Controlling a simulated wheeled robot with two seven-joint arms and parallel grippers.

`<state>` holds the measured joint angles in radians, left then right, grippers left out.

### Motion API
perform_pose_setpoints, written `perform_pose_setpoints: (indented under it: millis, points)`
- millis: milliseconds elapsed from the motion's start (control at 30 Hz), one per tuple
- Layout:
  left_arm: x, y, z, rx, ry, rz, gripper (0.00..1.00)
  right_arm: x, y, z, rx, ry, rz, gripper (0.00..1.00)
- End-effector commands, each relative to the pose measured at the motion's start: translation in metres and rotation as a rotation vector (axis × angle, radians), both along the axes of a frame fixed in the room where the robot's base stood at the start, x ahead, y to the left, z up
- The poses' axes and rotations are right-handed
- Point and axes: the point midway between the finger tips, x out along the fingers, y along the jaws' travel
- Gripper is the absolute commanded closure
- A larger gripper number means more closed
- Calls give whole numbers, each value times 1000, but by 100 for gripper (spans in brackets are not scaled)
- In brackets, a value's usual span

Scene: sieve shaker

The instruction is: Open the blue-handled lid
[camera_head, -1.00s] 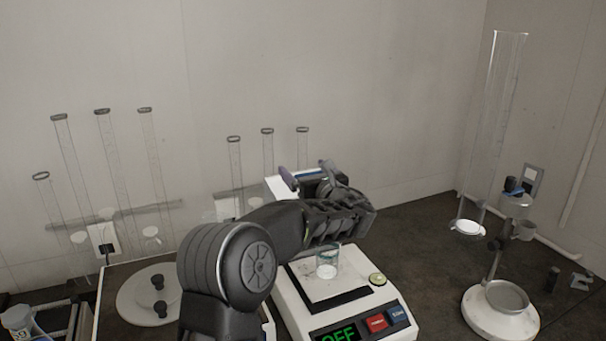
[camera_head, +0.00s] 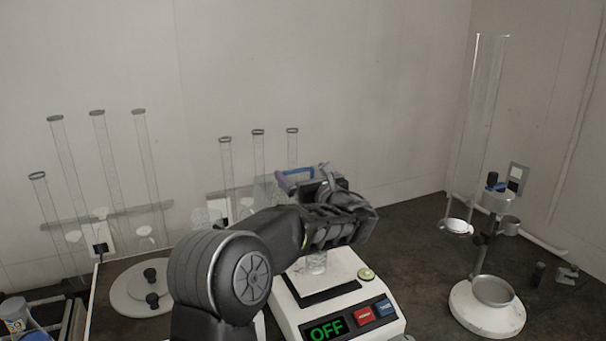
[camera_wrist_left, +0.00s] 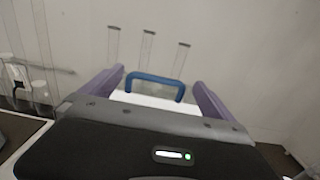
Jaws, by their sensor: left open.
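In the left wrist view the handle (camera_wrist_left: 154,79) is a blue bar, bent down at both ends, above a white surface (camera_wrist_left: 150,101). The purple fingers of my left gripper (camera_wrist_left: 158,77) are apart, one on each side of the handle. I cannot tell whether they touch it. Most of the lid is hidden behind the gripper in the head view. My right gripper is not in view.
Tall glass tubes stand along the back wall. A stand with a white base (camera_head: 487,312) and a tall tube is at the right.

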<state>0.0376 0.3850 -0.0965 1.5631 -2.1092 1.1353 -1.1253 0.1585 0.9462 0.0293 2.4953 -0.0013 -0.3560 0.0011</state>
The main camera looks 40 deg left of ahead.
Motion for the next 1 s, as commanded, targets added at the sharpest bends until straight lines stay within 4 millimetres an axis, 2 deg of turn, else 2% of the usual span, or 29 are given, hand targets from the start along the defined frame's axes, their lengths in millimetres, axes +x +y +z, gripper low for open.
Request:
perform_pose_setpoints:
  millis: [300,500,1000]
  points:
    - [-21,-44,-1,0,-2,-5,0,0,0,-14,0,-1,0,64]
    - [-31,-64,1,1,-3,-4,0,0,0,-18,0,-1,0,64]
    - [-33,-66,1,1,-3,-3,0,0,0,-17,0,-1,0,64]
